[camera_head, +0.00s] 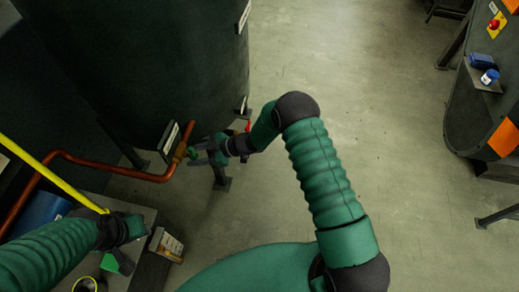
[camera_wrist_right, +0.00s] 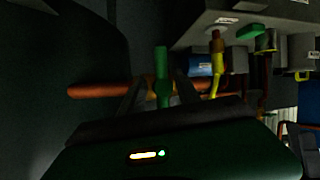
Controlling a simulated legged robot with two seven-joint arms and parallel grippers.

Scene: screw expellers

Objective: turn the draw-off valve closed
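The draw-off valve (camera_head: 179,153) is a brass fitting on a copper pipe at the foot of the large dark tank. Its green lever (camera_wrist_right: 161,72) stands upright in the right wrist view, crossing the copper pipe (camera_wrist_right: 92,90). My right gripper (camera_head: 200,153) is at the valve. In the wrist view its two dark fingers (camera_wrist_right: 160,92) are apart, one on each side of the lever, with visible gaps. My left arm's end (camera_head: 128,229) is over the bench at the lower left; its fingers are not clear.
The dark tank (camera_head: 150,60) stands beside the right gripper. A small red part (camera_head: 248,127) shows near its base. The bench (camera_head: 150,272) holds a box (camera_head: 166,244) and a green object (camera_head: 118,262). A yellow pole (camera_head: 50,175) crosses at left.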

